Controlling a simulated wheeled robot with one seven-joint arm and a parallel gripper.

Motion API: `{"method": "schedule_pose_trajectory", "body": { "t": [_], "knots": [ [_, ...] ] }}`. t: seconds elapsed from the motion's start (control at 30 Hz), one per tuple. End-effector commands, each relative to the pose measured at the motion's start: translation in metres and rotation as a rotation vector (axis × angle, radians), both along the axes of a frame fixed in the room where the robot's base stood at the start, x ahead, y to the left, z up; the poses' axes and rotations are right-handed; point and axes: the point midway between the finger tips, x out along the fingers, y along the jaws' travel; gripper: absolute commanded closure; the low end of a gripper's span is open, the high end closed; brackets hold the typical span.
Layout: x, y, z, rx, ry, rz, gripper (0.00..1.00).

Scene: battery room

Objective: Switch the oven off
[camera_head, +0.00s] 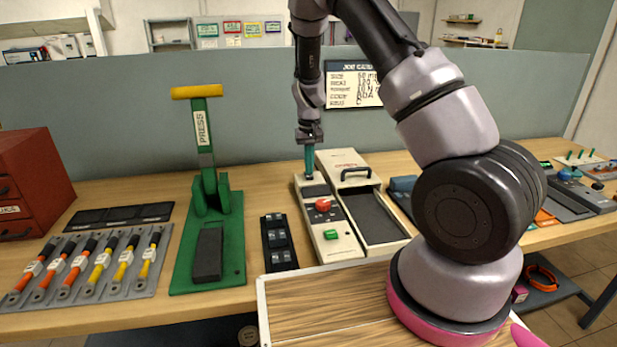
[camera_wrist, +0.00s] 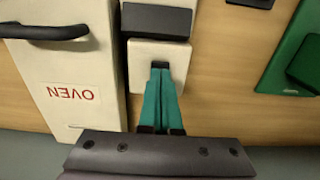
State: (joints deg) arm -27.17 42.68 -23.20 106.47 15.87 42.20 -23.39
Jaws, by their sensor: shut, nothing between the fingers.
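The oven (camera_head: 347,160) is a cream box with a black handle and a long dark inset, standing on the bench. Its lid reads OVEN in red in the wrist view (camera_wrist: 72,93). A narrow cream control panel (camera_head: 345,249) stands along its left side, with a red knob (camera_head: 323,205), a green button (camera_head: 331,234) and a dark block. My gripper (camera_head: 309,172) has teal fingers, shut and empty, pointing down at the panel's far end. In the wrist view the fingertips (camera_wrist: 160,68) are over the cream end plate, with a small dark patch at them. Whether they touch it is unclear.
A green press (camera_head: 208,240) with a yellow-topped lever stands left, beside a black tray (camera_head: 279,242) of small parts. Tools lie on a grey mat (camera_head: 90,268) farther left. A grey partition (camera_head: 250,110) closes the bench's back. A wooden tray (camera_head: 325,300) is in front.

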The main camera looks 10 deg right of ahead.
Motion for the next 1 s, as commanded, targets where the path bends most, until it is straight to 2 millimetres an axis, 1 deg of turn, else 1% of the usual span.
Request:
{"method": "schedule_pose_trajectory", "body": {
  "t": [0.1, 0.7, 0.8, 1.0],
  "knots": [
    [0.001, 0.0, 0.011, 0.001, -0.003, 0.0, 1.0],
    [0.0, 0.0, 0.057, 0.0, -0.002, 0.001, 1.0],
    [0.0, 0.0, 0.061, 0.0, -0.001, 0.0, 1.0],
    [0.0, 0.0, 0.062, 0.0, 0.0, 0.0, 1.0]
  ]
}}
